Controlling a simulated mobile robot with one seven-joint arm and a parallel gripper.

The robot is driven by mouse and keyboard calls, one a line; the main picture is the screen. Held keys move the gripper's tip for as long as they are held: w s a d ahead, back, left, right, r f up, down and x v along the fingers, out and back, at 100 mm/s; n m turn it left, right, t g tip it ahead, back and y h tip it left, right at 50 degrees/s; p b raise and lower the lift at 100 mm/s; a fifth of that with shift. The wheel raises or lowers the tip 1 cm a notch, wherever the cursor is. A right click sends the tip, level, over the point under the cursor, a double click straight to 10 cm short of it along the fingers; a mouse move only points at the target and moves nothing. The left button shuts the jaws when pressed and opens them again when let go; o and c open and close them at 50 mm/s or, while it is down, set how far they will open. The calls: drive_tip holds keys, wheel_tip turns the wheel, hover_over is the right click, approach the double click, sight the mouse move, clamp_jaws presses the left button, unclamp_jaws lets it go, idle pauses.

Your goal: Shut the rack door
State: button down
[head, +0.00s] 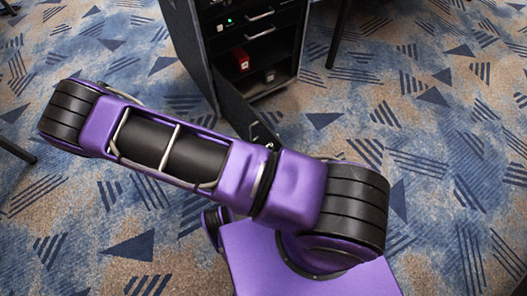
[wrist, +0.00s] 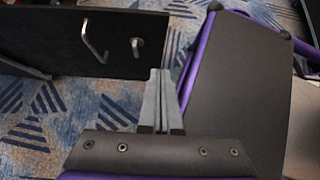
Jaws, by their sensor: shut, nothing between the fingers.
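The black rack (head: 192,55) stands at the top of the head view with its front open. Its rack door (head: 237,108) is swung out from the lower front and partly hidden behind my arm. In the wrist view the dark door panel (wrist: 45,38) fills the upper left, with a bent metal handle (wrist: 92,42) and a small latch or lock (wrist: 136,46) near its right edge. My gripper (wrist: 159,76) is shut and empty, just below and right of the door's edge in that picture; I cannot tell whether it touches. The head view does not show my gripper.
Inside the rack are drawers with handles (head: 260,34), a red item (head: 241,60) and a small green light. A dark leg (head: 339,35) stands right of the rack. Patterned blue-grey carpet (head: 440,110) lies clear to the right.

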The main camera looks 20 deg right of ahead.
drive_tip(key=d+r+b+x, duration=0.1)
drive_tip(key=r+x, duration=0.1)
drive_tip(key=x, duration=1)
drive_tip(key=shift+w+d+b, duration=0.3)
drive_tip(key=shift+d+b, duration=0.05)
drive_tip(key=shift+d, duration=0.15)
drive_tip(key=shift+d+f, duration=0.1)
drive_tip(key=shift+d, duration=0.05)
